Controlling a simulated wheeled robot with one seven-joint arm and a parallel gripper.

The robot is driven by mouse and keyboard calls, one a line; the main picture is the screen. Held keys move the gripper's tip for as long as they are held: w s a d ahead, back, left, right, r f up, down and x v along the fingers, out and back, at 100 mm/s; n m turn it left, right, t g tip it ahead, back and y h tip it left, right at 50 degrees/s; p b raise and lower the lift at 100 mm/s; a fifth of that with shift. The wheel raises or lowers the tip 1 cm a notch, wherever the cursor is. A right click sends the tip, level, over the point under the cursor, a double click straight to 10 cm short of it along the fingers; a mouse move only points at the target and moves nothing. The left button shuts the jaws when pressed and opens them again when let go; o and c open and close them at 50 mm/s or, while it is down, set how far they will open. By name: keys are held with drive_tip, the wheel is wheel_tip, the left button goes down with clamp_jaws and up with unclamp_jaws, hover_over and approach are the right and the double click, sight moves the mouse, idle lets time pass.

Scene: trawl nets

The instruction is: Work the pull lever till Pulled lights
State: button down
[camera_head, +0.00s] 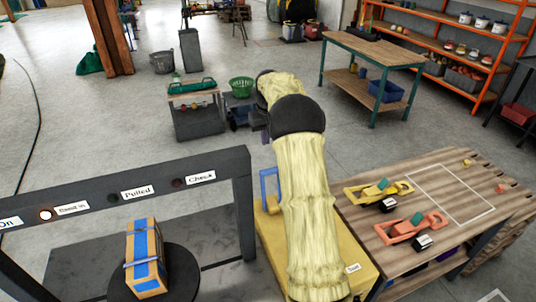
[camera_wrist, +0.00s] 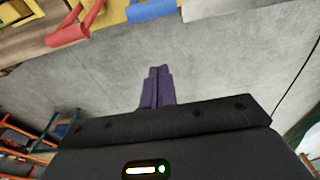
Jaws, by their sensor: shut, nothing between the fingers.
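The lamp panel (camera_head: 150,190) is a dark beam with labelled lamps. The lamp by the Pulled label (camera_head: 137,192) is dark; a lamp further left (camera_head: 45,214) is lit. A blue handle (camera_head: 269,188) stands upright on the yellow base (camera_head: 268,232), left of my arm. In the wrist view, a red handle (camera_wrist: 75,28) and a blue part (camera_wrist: 152,9) show at the top edge, near yellow surfaces. I cannot tell which is the pull lever. My gripper's purple fingers (camera_wrist: 156,88) are shut and empty over the floor, apart from both. My arm hides part of the base.
An orange box with blue bands (camera_head: 146,262) stands on a dark round plate below the panel. A wooden bench (camera_head: 450,240) at right holds yellow and red tools. A small workbench (camera_head: 198,122), a green basket (camera_head: 241,85) and a table (camera_head: 370,48) stand farther back.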

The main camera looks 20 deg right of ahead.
drive_tip(key=shift+f, duration=0.1)
drive_tip(key=shift+w, duration=0.1)
wheel_tip(320, 180, down, 10)
drive_tip(key=w+p, duration=0.1)
drive_tip(key=p, duration=0.2)
drive_tip(key=shift+s+a+r+p, duration=0.1)
drive_tip(key=shift+s+r+p, duration=0.2)
drive_tip(key=shift+s, duration=0.65)
drive_tip(key=shift+s+a+r+p, duration=0.1)
drive_tip(key=shift+s+r+p, duration=0.15)
drive_tip(key=shift+s, duration=0.65)
drive_tip(key=shift+f+b, duration=0.15)
drive_tip(key=shift+b, duration=0.35)
